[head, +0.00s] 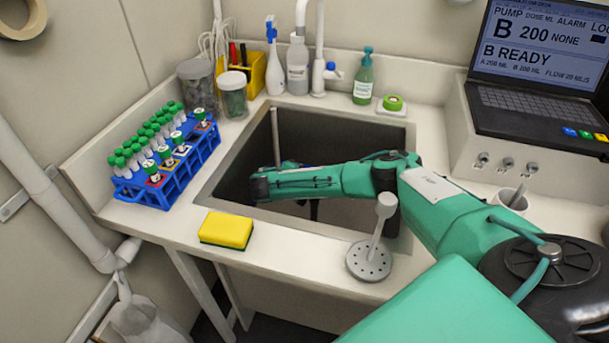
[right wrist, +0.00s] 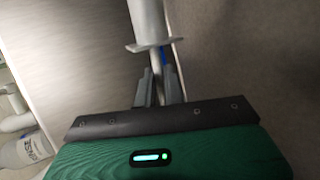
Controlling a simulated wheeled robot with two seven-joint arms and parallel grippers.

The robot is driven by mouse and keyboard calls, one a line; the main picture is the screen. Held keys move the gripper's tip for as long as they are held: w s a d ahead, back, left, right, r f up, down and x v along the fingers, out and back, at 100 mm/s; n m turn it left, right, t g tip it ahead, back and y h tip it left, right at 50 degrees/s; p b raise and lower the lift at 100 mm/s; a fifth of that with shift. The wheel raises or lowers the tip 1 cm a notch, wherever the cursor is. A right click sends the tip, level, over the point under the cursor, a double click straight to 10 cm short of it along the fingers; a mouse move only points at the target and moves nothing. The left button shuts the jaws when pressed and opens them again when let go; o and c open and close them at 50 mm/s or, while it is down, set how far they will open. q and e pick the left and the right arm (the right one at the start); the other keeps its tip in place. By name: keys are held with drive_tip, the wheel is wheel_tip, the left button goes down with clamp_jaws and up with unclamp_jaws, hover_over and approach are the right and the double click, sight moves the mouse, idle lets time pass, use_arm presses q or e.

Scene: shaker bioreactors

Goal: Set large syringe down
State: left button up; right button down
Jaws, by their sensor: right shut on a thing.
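In the right wrist view a large syringe (right wrist: 147,22) with a pale barrel and a wide flange is seen, its far end cut off by the top edge. My right gripper (right wrist: 162,80) is shut on its narrow rod just below the flange. In the head view my right arm reaches in from the right over the grey sink (head: 240,150), and its fingers are hidden. A thin grey rod (head: 276,138) stands up in the sink beyond the arm's dark end; I cannot tell if it is part of the syringe. My left gripper is not in view.
A blue rack (head: 160,193) of green-capped tubes stands left of the sink. A yellow sponge (head: 226,231) and a perforated disc with a handle (head: 369,262) lie on the front edge. Jars, bottles and a faucet (head: 318,70) line the back. A pump console (head: 530,145) is at right.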

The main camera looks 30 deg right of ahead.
drive_tip(key=shift+f, duration=0.2)
drive_tip(key=c, duration=1.5)
unclamp_jaws()
drive_tip(key=shift+c, duration=0.2)
drive_tip(key=shift+o, duration=0.2)
drive_tip(key=shift+r, duration=0.4)
drive_tip(key=shift+r+p, duration=0.3)
drive_tip(key=shift+r, duration=0.2)
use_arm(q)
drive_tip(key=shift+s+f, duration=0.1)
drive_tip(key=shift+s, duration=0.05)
use_arm(e)
drive_tip(key=v, duration=0.7)
drive_tip(key=shift+a, duration=0.25)
drive_tip(key=shift+f, duration=0.1)
